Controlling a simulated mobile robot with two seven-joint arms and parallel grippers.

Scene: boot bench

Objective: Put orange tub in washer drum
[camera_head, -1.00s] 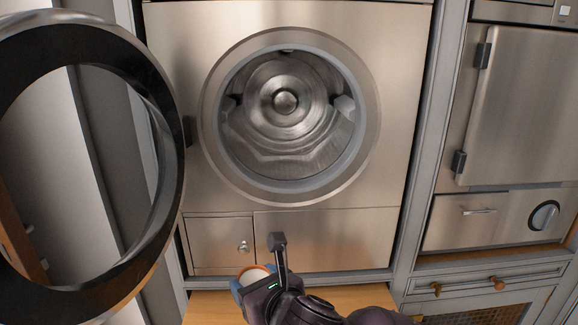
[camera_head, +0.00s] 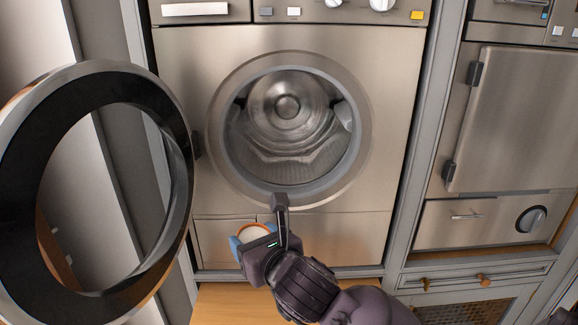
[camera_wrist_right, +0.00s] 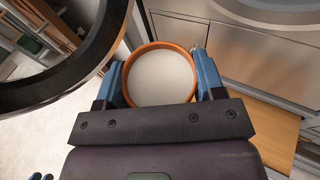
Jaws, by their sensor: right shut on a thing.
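The orange tub (camera_wrist_right: 160,80) shows in the right wrist view as a round vessel with an orange rim and a pale inside. My right gripper (camera_wrist_right: 160,84) is shut on it, one blue finger on each side. In the head view the tub (camera_head: 254,232) is partly hidden by my right gripper (camera_head: 260,240), in front of the washer's lower panel, below and left of the opening. The washer drum (camera_head: 288,125) is open to view and looks empty. My left gripper is not in view.
The round washer door (camera_head: 178,200) stands swung open at the left, close to my right gripper. Another steel appliance (camera_head: 535,120) stands at the right. A wooden surface (camera_head: 235,305) lies below the washer.

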